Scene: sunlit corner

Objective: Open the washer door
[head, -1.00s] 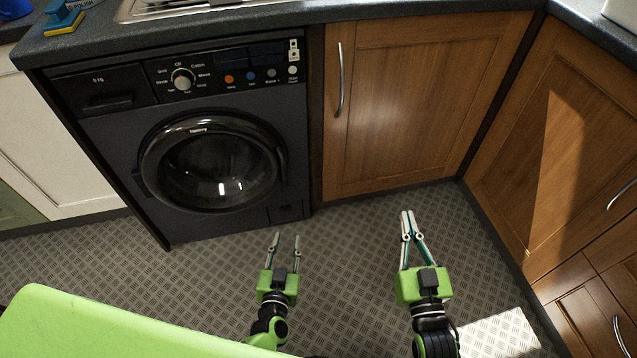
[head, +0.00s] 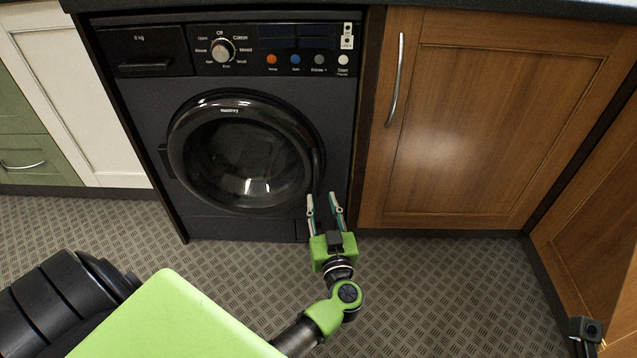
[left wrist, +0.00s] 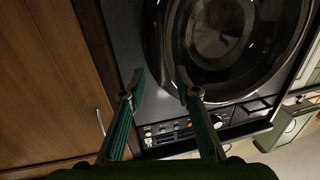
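The dark washer (head: 140,110) stands under the counter with its round glass door (head: 245,155) closed. The door has a glossy black rim and a dark curved grip (head: 318,165) on its right edge. My left gripper (head: 321,196) is open and empty, near the lower right of the door, fingers pointing toward the washer. In the left wrist view the washer door (left wrist: 225,40) appears upside down, and its edge lies just beyond the gap between the open fingertips (left wrist: 160,75). Contact cannot be told. My right gripper's fingers are not in view.
A wooden cabinet (head: 490,120) with a curved metal handle (head: 396,80) stands right of the washer, close to my left gripper. A white cabinet (head: 85,95) is on the left. The patterned floor (head: 440,290) in front is clear.

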